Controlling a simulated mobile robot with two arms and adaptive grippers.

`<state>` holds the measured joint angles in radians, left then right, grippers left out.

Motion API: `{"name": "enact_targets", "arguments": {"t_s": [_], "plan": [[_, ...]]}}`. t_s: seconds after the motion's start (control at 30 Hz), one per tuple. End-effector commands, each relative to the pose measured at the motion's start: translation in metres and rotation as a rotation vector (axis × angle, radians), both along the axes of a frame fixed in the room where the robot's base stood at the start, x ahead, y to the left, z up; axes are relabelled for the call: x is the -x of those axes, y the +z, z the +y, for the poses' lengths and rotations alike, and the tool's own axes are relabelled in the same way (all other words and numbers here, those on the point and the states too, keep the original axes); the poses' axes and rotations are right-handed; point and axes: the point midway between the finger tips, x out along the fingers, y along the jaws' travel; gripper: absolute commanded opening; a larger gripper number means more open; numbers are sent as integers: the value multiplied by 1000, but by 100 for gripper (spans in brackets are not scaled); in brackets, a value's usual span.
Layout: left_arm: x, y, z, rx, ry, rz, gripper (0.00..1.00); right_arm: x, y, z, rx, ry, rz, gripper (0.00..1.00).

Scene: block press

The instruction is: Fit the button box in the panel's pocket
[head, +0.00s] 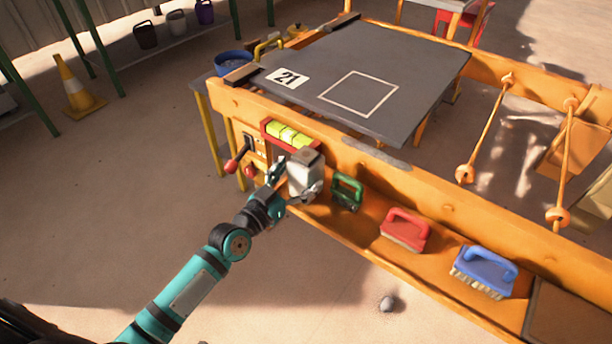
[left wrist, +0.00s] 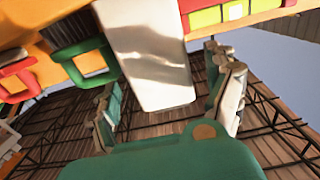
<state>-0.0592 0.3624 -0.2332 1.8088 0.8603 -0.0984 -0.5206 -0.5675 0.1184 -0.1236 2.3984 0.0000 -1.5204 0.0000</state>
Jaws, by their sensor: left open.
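A pale grey-white box with a brownish top (head: 304,174), which I take for the button box, is at the front of the orange press, below its upper rail. It also shows as a shiny white block in the left wrist view (left wrist: 148,50). My left gripper (head: 297,184) is open, with one finger on each side of the box; the wrist view shows the fingers (left wrist: 168,103) apart from its sides. A red-framed panel part with yellow-green squares (head: 288,135) is just behind and left of the box. I cannot make out the pocket or whether the box sits in it.
A red-knobbed lever (head: 233,163) is left of the box. A green-handled brush (head: 347,190), a red brush (head: 405,229) and a blue brush (head: 483,270) lie in the orange trough to the right. A grey plate marked 21 (head: 420,75) lies on top. The floor in front is mostly clear.

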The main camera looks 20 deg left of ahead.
Motion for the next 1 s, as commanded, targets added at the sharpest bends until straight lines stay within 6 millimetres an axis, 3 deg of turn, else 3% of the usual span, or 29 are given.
{"name": "enact_targets", "arguments": {"t_s": [0.2, 0.5, 1.0], "plan": [[-29, -3, -10, 1, 1, -1, 87, 6, 15, -1, 0, -1, -8, 0], [-33, -2, -11, 1, 1, -1, 87, 7, 17, -1, 0, -1, -9, 0], [-33, -2, -11, 1, 1, -1, 21, 7, 17, -1, 0, -1, -8, 0]]}}
